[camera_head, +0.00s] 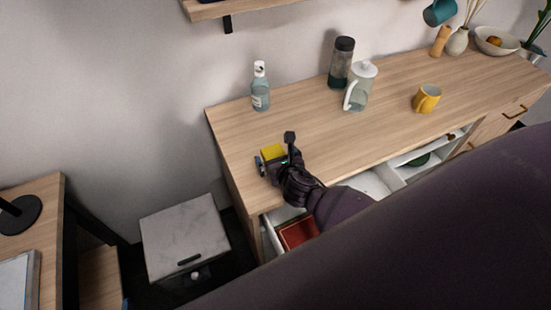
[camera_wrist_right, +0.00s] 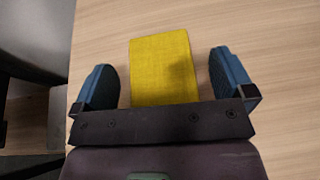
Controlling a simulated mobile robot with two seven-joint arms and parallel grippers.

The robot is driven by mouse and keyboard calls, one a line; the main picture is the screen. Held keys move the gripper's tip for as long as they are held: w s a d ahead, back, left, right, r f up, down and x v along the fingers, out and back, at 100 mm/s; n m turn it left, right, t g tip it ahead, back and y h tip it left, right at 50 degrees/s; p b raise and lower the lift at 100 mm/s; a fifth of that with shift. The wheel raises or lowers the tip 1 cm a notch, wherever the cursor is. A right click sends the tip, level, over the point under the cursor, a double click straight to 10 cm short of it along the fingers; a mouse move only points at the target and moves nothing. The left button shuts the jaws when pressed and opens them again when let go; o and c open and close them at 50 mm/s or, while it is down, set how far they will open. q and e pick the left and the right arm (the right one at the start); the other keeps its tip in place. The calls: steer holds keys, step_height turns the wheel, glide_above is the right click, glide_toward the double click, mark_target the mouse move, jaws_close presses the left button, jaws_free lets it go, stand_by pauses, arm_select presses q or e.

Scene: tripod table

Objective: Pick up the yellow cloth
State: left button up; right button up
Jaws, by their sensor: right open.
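The yellow cloth (camera_wrist_right: 163,68) lies as a flat rectangle on the wooden tabletop, near its left end. In the head view the cloth (camera_head: 272,152) is partly hidden by my right gripper (camera_head: 275,160). In the right wrist view my right gripper (camera_wrist_right: 163,85) is open, with one blue-padded finger on each side of the cloth and a gap between each finger and the cloth. The near edge of the cloth is hidden behind the gripper's dark front plate. I cannot tell how high the fingers are above the table. My left gripper is not in view.
On the wooden table (camera_head: 235,135) stand a clear bottle (camera_head: 260,92), a dark jar (camera_head: 341,65), a glass pitcher (camera_head: 360,88) and a yellow mug (camera_head: 426,98). An open drawer below holds a red tray (camera_head: 297,233). A grey-topped bin (camera_head: 183,235) stands to the left.

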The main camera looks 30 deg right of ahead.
steer(key=c, duration=1)
